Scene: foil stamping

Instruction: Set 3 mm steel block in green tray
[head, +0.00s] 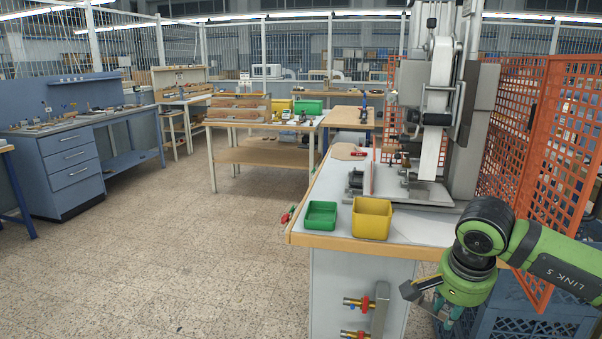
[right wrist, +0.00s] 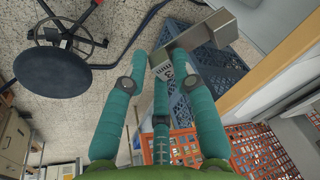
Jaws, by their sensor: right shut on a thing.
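The green tray (head: 320,215) sits near the front left of the grey bench top, and it looks empty. My right gripper (head: 445,314) is low in front of the bench, to the right of and below the tray. In the right wrist view its teal fingers (right wrist: 165,66) are shut on a grey steel block (right wrist: 207,32). The block has a wide bar end and a pale marked face, whose marking I cannot read fully. A dark end of the block (head: 410,291) shows left of the gripper in the head view. My left gripper is not in view.
A yellow bin (head: 372,218) stands right beside the green tray. The stamping press (head: 435,110) rises behind it. Orange mesh guards (head: 545,130) stand at the right. Blue crates (head: 520,317) are below my right arm. The bench has a wooden front edge (head: 340,242).

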